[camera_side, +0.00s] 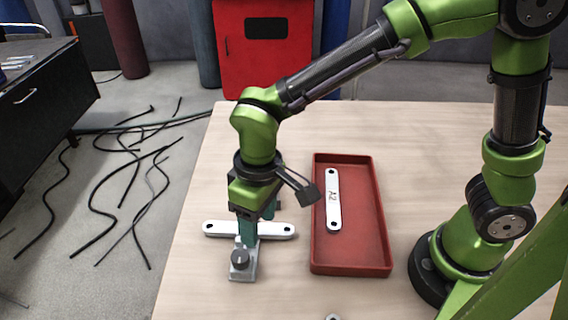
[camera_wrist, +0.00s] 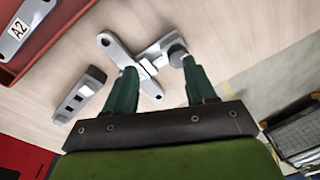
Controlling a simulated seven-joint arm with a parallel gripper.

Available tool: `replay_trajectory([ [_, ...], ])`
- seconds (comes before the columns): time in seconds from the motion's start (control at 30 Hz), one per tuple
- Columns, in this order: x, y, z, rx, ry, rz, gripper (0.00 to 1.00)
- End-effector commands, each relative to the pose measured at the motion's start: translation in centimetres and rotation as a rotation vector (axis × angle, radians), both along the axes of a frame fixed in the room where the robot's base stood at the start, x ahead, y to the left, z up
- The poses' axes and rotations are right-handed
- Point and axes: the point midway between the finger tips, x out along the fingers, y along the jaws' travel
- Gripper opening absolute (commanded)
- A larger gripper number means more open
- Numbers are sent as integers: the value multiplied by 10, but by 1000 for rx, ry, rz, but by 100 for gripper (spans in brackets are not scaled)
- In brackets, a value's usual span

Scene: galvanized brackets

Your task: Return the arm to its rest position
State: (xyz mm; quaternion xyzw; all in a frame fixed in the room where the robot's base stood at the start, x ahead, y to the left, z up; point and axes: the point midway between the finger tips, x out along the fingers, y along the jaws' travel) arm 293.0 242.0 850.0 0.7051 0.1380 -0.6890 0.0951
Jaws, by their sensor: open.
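My gripper (camera_side: 246,228) is open, pointing down over a white bar bracket (camera_side: 278,231) with holes near its ends, lying on the table. The bracket meets a grey metal fixture (camera_side: 240,270) with a dark round knob. In the wrist view, my green fingers (camera_wrist: 159,68) are spread near the bracket (camera_wrist: 118,53) and the fixture's knob (camera_wrist: 177,54). I cannot tell whether the fingers touch either one. Nothing is seen gripped. A second white bracket marked A2 (camera_side: 333,207) lies in the red tray (camera_side: 350,267); it also shows in the wrist view (camera_wrist: 20,28).
A grey block with dark openings (camera_wrist: 80,98) lies beside the bracket. A small part (camera_side: 333,317) is cut off at the front edge of the picture. The table (camera_side: 430,140) is clear behind the tray. A red cabinet (camera_side: 262,60) stands beyond; black cables (camera_side: 100,205) lie on the floor left.

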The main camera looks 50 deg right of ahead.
Motion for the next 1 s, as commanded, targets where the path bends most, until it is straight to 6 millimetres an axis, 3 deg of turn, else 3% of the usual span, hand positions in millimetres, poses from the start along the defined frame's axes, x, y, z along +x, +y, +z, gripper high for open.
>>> replay_trajectory([
  [0.03,0,-20,16,30,-30,-51,56],
  [0.2,-10,-85,56,130,-132,-230,56],
  [0.5,-45,-175,101,286,-365,-542,56],
  [0.73,-58,-205,121,328,-491,-659,56],
  [1.0,-58,-209,125,330,-509,-672,56],
])
